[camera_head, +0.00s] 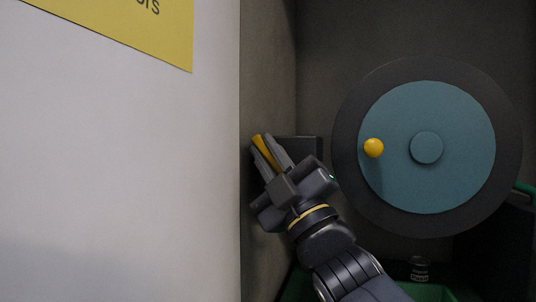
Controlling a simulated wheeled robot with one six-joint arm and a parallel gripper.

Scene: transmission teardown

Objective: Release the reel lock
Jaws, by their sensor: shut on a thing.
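My gripper (268,151) is in the middle of the head view, reaching up and to the left from the bottom. Its fingers are shut on a yellow lever (261,146), which shows between them, tilted, close to the wall. A dark block (300,145) lies just behind the fingers; I cannot tell how the lever joins it. The reel (428,146) stands to the right, a blue disc with a small hub and a dark outer rim (345,120). A yellow ball knob (374,148) sits on the left part of its face, apart from my gripper.
A pale panel (120,180) fills the left, with a yellow sign (140,25) at its top. A grey side wall (268,60) runs beside my gripper. A green surface (430,292) and a small dark object with a label (419,270) lie below the reel.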

